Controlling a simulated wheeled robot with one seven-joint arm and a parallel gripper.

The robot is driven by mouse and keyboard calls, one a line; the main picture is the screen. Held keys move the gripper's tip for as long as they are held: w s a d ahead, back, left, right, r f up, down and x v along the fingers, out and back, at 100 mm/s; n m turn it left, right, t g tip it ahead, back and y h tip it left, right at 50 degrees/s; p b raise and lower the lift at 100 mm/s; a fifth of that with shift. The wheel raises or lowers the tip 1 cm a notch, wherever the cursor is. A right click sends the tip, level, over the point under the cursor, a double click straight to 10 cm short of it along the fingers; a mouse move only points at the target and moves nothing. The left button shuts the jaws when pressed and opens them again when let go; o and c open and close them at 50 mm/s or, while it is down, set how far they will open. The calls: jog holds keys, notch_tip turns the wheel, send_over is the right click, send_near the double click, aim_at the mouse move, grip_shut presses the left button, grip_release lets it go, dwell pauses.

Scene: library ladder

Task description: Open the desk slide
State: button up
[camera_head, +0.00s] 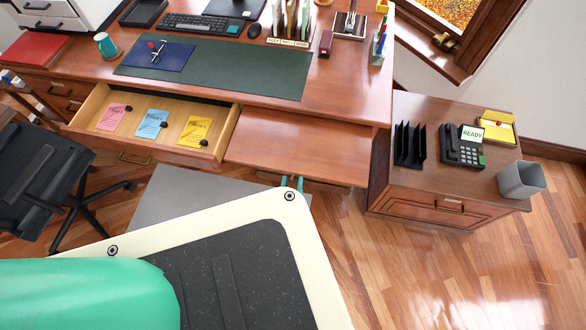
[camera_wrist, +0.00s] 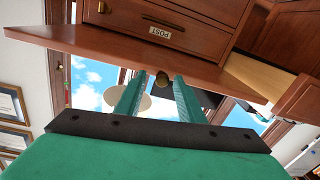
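The desk slide (camera_head: 300,146) is a reddish-brown wooden board that sticks out from the desk front, right of an open drawer. In the wrist view, which is upside down, the slide (camera_wrist: 110,47) spans the upper part. A small brass knob (camera_wrist: 162,79) shows at its edge, between the two teal fingers of my gripper (camera_wrist: 158,82). The fingers stand apart with gaps on both sides of the knob, so they look open. In the head view the fingertips of my gripper (camera_head: 292,182) show just at the slide's front edge; the knob is hidden there.
The open drawer (camera_head: 153,120) holds pink, blue and yellow notes. A wooden cabinet (camera_head: 430,206) with a phone (camera_head: 462,146) and a grey bin (camera_head: 521,180) stands right. A black chair (camera_head: 40,170) stands left. The desk top (camera_head: 345,85) carries a green mat (camera_head: 230,70). Floor at lower right is clear.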

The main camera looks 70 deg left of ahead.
jog(key=shift+s+d, duration=0.1)
jog(key=v, duration=1)
jog(key=shift+d, duration=0.35)
jog(key=w+d+r+m+t+h, duration=0.3)
jog(key=d+r+m+h, duration=0.1)
jog(key=d, duration=0.4)
jog(key=w+d+r+m+t+h, duration=0.3)
jog(key=d, duration=0.5)
jog(key=s+d+r+m+t+h, duration=0.1)
jog(key=d+r+m+h, duration=0.6)
jog(key=d, duration=0.6)
notch_tip(320, 180, up, 3)
jog(key=shift+s+f+h, duration=0.1)
jog(key=shift+s+h, duration=0.15)
jog(key=shift+h, duration=0.75)
jog(key=shift+c, duration=0.5)
